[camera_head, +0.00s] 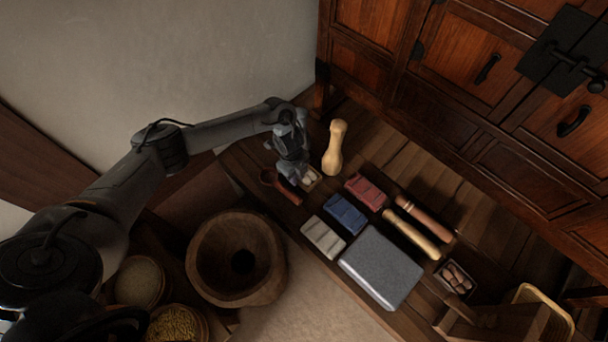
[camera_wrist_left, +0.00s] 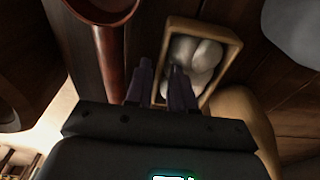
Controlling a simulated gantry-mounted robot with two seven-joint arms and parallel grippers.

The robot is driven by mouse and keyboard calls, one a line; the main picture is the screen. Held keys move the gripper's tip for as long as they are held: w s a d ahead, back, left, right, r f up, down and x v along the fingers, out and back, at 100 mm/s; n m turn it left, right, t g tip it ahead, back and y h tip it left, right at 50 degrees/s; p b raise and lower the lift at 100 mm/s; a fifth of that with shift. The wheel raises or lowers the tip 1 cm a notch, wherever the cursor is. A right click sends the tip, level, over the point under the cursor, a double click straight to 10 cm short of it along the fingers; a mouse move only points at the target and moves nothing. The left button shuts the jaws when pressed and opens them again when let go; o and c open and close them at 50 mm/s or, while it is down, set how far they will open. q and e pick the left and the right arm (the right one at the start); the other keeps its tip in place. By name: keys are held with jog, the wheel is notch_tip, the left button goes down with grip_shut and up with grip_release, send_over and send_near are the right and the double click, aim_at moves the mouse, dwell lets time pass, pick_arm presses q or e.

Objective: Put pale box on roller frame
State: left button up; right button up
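A small pale wooden box (camera_head: 313,185) holding pale rounded stones lies on the dark bench, at the tip of my left gripper (camera_head: 297,174). In the left wrist view the box (camera_wrist_left: 232,52) is just ahead and to the right. The two dark fingers of the gripper (camera_wrist_left: 160,82) are a small gap apart, one on each side of its left wall. I cannot tell whether they press on it. A wooden structure (camera_head: 490,326) at the lower right may be the roller frame; its form is unclear. My right gripper is not in view.
Red (camera_head: 366,191), blue (camera_head: 345,213) and cream (camera_head: 323,238) blocks, a grey slab (camera_head: 381,266) and two rods lie rightward. A large wooden mortar (camera_head: 213,262) is in front.

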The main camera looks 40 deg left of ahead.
pick_arm(q)
grip_shut()
jog(key=shift+r, duration=0.15)
